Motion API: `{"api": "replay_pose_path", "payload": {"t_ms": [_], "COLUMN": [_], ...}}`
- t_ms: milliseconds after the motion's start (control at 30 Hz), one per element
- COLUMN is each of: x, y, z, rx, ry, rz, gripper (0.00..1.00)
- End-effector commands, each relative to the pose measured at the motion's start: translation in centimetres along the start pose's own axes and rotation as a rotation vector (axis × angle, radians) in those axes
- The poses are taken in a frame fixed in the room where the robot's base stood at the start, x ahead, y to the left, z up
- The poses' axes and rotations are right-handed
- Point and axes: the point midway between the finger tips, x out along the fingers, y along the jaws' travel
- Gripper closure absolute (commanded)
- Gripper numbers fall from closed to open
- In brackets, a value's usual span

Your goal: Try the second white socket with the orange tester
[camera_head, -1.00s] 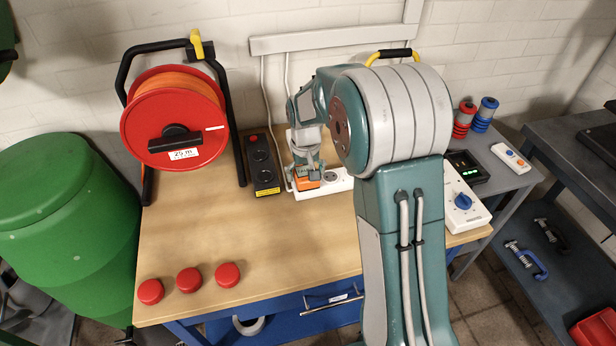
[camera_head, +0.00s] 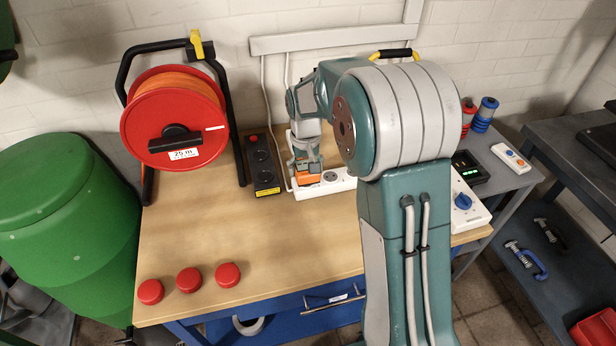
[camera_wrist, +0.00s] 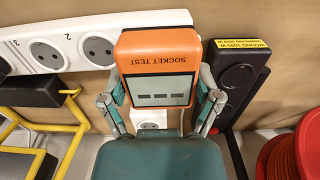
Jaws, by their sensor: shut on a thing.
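My gripper (camera_wrist: 160,105) is shut on the orange tester (camera_wrist: 156,50), one finger at each side. The tester reads "SOCKET TEST" and its grey display shows dashes. In the head view the tester (camera_head: 308,180) is at the left end of the white socket strip (camera_head: 338,183). In the wrist view it covers the right part of the strip (camera_wrist: 120,22). Two round sockets show beside it: a nearer one (camera_wrist: 98,49) and a farther one (camera_wrist: 46,55), with the numbers 2 and 3 printed near them. The tester's underside is hidden, so I cannot tell whether it is plugged in.
A black socket strip (camera_head: 262,163) with a yellow label lies close left of the white one in the head view. A red cable reel (camera_head: 176,105) stands farther left. A white box with a blue knob (camera_head: 463,203) is at right. The bench's front middle is clear.

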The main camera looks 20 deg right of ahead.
Motion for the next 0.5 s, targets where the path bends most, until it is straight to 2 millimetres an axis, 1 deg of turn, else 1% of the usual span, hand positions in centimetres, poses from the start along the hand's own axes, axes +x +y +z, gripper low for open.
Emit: {"api": "replay_pose_path", "payload": {"t_ms": [500], "x": [-1.8], "y": [0.0], "z": [0.0], "rx": [0.0], "ry": [0.001], "rz": [0.0], "gripper": [0.79]}}
